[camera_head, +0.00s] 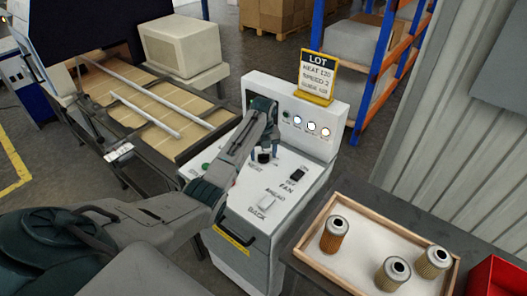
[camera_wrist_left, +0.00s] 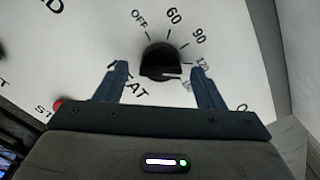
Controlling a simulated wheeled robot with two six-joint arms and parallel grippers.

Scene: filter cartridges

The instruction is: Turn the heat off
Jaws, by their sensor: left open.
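The black heat knob (camera_wrist_left: 158,60) is on the white sloped panel in the left wrist view, with OFF, 60, 90, 120 and a partly hidden higher mark around it. Its white pointer line is turned to the right, near the 120 side and away from OFF. My left gripper (camera_wrist_left: 160,72) is open, with one finger on each side of the knob and a visible gap to both. In the head view my left gripper (camera_head: 263,152) is over the control panel (camera_head: 238,192), at the knob (camera_head: 263,157). My right gripper is not in view.
A LOT sign (camera_head: 317,77) stands on top. A wooden tray (camera_head: 345,280) with filter cartridges is at the right. A conveyor (camera_head: 150,98) is at the left.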

